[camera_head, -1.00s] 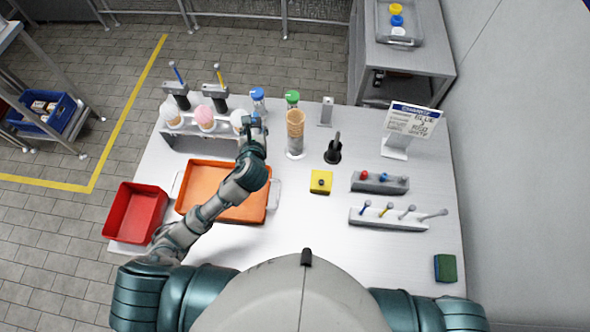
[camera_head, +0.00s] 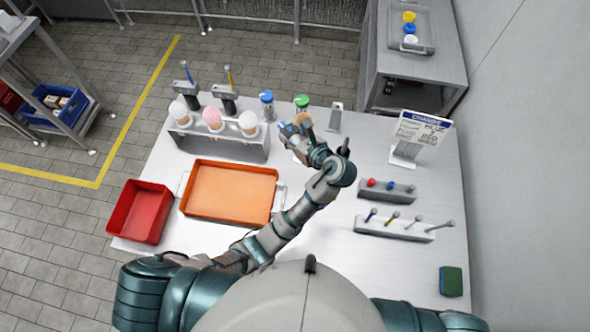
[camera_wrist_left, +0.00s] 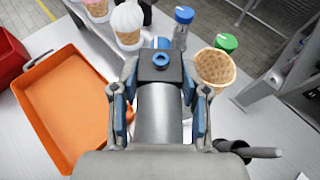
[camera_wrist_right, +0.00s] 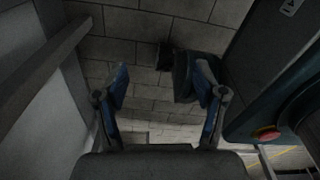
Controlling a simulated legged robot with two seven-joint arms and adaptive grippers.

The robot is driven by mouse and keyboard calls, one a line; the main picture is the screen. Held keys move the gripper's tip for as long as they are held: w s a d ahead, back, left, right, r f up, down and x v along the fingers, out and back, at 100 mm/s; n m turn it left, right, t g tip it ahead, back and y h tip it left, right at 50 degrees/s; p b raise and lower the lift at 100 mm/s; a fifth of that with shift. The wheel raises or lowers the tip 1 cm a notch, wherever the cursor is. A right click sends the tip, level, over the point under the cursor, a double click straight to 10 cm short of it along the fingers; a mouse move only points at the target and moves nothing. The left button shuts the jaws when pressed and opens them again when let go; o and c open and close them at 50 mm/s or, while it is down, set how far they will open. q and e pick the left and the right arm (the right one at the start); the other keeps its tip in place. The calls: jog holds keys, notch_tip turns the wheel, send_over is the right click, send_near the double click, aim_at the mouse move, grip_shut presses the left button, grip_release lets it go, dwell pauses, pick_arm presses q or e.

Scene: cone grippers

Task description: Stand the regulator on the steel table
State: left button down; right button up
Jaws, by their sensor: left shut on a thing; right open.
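The regulator, a grey cylinder with a black square top and a blue ring (camera_wrist_left: 160,100), is between the fingers of my left gripper (camera_wrist_left: 160,75), which is shut on it. In the head view, my left gripper (camera_head: 294,132) is over the white workbench, in front of the cone stack (camera_head: 304,121), and the arm hides much of the regulator. A grey steel table (camera_head: 446,62) stands behind at the right with a tray on it. My right gripper (camera_wrist_right: 162,75) is open and empty above a tiled floor, outside the head view.
The workbench holds an orange tray (camera_head: 231,163), a red bin (camera_head: 125,215), a rack of ice-cream cones (camera_head: 240,150), blue-capped (camera_head: 267,106) and green-capped (camera_head: 301,104) jars, a sign (camera_head: 420,130) and two spoon or part racks (camera_head: 393,229). A black holder is partly behind my arm.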

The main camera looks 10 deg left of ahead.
pick_arm(q)
notch_tip(320, 180, down, 6)
jog(key=b, duration=0.3)
send_over(294, 173)
notch_tip(294, 173, down, 10)
jog(key=shift+d+r, duration=0.1)
jog(key=shift+r, duration=0.1)
jog(key=shift+w+f+b, duration=0.1)
jog(key=shift+f+b, duration=0.3)
jog(key=shift+f, duration=1.7)
pick_arm(e)
jog(key=w+a+r, duration=0.1)
jog(key=w+a, duration=0.1)
jog(key=w, duration=0.7)
jog(key=shift+w+r+t, duration=0.3)
jog(key=shift+r, duration=0.05)
jog(key=shift+s, duration=0.1)
pick_arm(q)
jog(key=c, duration=0.6)
grip_release()
jog(key=shift+f, duration=0.2)
pick_arm(e)
jog(key=shift+f, duration=0.1)
pick_arm(q)
jog(key=shift+r, duration=0.1)
pick_arm(e)
jog(key=shift+s+f, duration=0.1)
